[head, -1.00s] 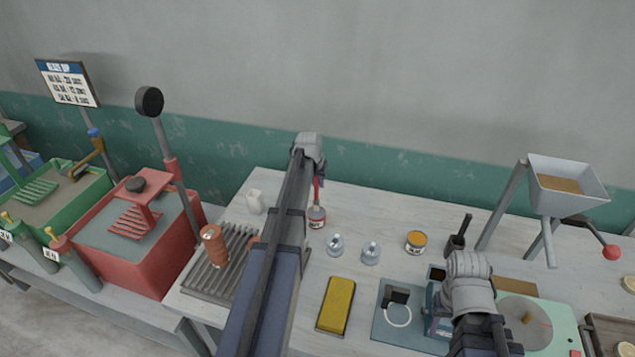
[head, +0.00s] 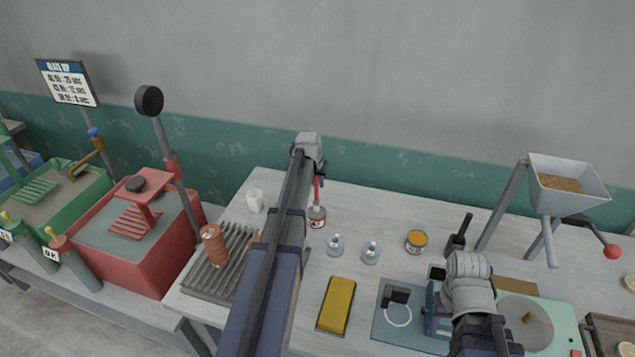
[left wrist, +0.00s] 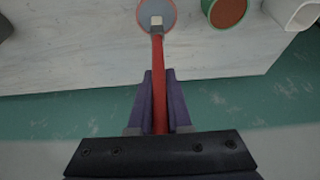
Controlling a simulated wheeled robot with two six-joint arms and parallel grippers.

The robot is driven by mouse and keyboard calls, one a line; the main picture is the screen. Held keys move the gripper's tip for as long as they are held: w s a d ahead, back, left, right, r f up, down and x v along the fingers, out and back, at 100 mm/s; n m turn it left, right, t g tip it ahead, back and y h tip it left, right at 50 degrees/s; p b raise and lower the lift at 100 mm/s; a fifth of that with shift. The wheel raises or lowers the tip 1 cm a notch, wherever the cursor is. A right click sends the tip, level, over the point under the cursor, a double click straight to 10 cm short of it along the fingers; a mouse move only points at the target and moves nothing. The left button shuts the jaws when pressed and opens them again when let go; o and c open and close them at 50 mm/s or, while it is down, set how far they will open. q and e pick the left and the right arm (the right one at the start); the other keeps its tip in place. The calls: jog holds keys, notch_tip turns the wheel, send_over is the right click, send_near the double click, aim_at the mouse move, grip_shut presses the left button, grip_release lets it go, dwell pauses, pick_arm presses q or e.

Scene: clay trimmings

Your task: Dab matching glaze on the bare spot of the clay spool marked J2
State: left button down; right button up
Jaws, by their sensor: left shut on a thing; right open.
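My left gripper (left wrist: 158,72) is shut on the red handle of a brush (left wrist: 158,85). The brush's pale tip is over a red-rimmed pot of grey glaze (left wrist: 170,10); whether it touches the glaze I cannot tell. In the head view the brush (head: 318,188) stands upright above this pot (head: 317,218). My right gripper (head: 467,270) is over the bench at right, its fingers mostly hidden under the wrist. An orange-brown clay spool (head: 213,245) stands on a ribbed rack; another is mostly hidden behind my left arm. No J2 mark or bare spot is legible.
A green-rimmed pot of red-brown glaze (left wrist: 228,12) stands beside the grey one. A hopper (head: 567,185) stands at right.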

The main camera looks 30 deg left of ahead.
jog(key=shift+f+b, duration=0.35)
dwell(1.2)
notch_tip(320, 180, up, 7)
jog(key=p, duration=0.7)
dwell(0.8)
